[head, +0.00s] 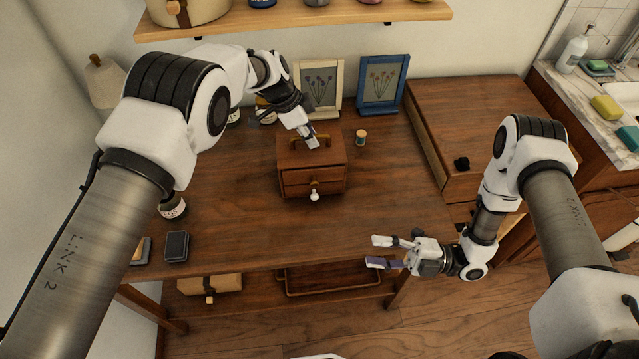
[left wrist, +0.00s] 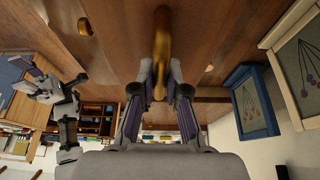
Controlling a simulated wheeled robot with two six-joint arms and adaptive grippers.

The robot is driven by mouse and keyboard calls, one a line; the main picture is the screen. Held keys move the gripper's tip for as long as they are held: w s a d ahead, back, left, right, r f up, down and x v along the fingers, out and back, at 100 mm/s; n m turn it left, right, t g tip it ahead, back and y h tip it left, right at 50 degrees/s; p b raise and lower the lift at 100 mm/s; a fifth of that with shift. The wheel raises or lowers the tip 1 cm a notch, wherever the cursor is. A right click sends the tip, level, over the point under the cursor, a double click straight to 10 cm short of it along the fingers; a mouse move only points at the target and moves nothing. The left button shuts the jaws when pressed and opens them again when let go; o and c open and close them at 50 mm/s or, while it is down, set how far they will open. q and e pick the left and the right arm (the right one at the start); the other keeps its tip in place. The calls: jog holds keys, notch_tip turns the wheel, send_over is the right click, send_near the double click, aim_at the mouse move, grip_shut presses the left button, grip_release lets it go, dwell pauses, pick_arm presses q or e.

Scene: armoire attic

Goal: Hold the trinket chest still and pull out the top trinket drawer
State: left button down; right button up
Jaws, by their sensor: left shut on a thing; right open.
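The wooden trinket chest (head: 335,178) stands on the desk, with a brass carry handle (left wrist: 162,45) on its lid. My left gripper (head: 311,140) reaches down from behind onto the lid and is shut on this handle, partly covering it in the head view. In the left wrist view, the fingers (left wrist: 161,82) sit either side of the handle. The top trinket drawer (head: 296,178) is in the chest front and looks closed. A brass knob and a pale knob (head: 314,197) show on the front. My right gripper (head: 382,252) is open and empty near the desk's front edge, right of the chest.
A small spool (head: 361,137) stands right of the chest. Two picture frames, cream (head: 335,110) and blue (head: 383,84), stand behind. A large wooden box (head: 470,110) fills the right side. A dark pad (head: 176,246) lies front left. The desk (head: 240,235) before the chest is clear.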

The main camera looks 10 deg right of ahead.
aim_at(313, 176)
jog(key=w+n+t+h, duration=0.1)
jog(key=w, duration=0.3)
jog(key=w+n+t, duration=0.1)
jog(key=w, duration=0.4)
jog(key=w+n+t+h, duration=0.1)
jog(key=w, duration=0.4)
jog(key=shift+d+r+h, duration=0.1)
jog(key=shift+h, duration=0.2)
jog(key=x, duration=1.2)
jog(key=shift+w+d, duration=0.1)
jog(key=shift+w, duration=0.1)
grip_shut()
